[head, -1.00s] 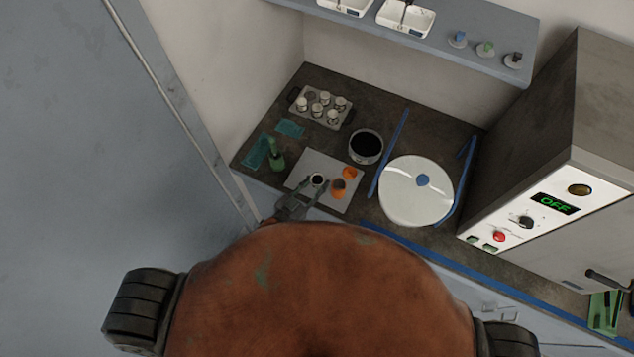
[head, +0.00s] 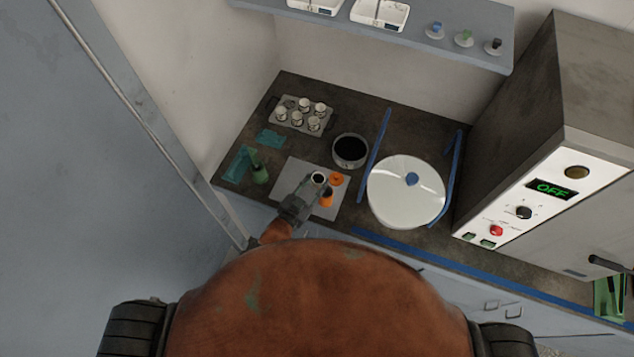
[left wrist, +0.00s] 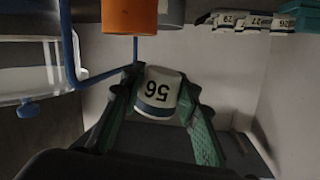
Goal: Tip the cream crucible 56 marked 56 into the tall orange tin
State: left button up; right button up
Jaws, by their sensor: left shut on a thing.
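The cream crucible 56 (head: 318,178) is held by my left gripper (head: 314,186), above the pale mat. In the left wrist view, the crucible (left wrist: 158,92) sits between the green fingers, with its 56 upside down in the picture. Its contents cannot be made out. The tall orange tin (head: 327,198) stands on the mat just right of and nearer than the crucible, partly beside the gripper. The tin (left wrist: 129,16) also shows at the top of the left wrist view, apart from the crucible. My right gripper is not in view.
A round orange-topped item (head: 336,179) stands close by the tin. The shaker cabinet (head: 560,190) reads OFF.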

pick_arm(q)
jog(key=shift+a+f+m+b, duration=0.1)
jog(key=shift+f+m+b, duration=0.25)
jog(key=shift+f, duration=0.25)
jog(key=shift+w+a+r+m+y, duration=0.1)
jog(key=shift+r+m+y, duration=0.05)
jog(key=shift+m+y, duration=0.45)
jog(key=m+y+b, duration=0.1)
jog(key=m+b, duration=0.1)
jog(key=m, duration=0.1)
jog(key=shift+a+r, duration=0.15)
jog(key=m+y, duration=0.1)
jog(key=m, duration=0.2)
jog(key=shift+r+t+b, duration=0.15)
jog(key=shift+t+b, duration=0.15)
jog(key=m, duration=0.1)
jog(key=m+y+b, duration=0.1)
jog(key=m, duration=0.1)
jog(key=shift+d+t+y, duration=0.2)
jog(key=shift+t+y, duration=0.1)
jog(key=shift+d+r+m+t+y+b, duration=0.15)
jog(key=shift+m+y+b, duration=0.1)
jog(key=shift+m, duration=0.35)
jog(key=shift+d+f+m+t+y+b, duration=0.15)
jog(key=shift+m+b, duration=0.1)
jog(key=shift+m, duration=0.3)
jog(key=shift+s+d+r+m, duration=0.2)
jog(key=shift+r+m, duration=0.25)
jog(key=shift+m, duration=0.45)
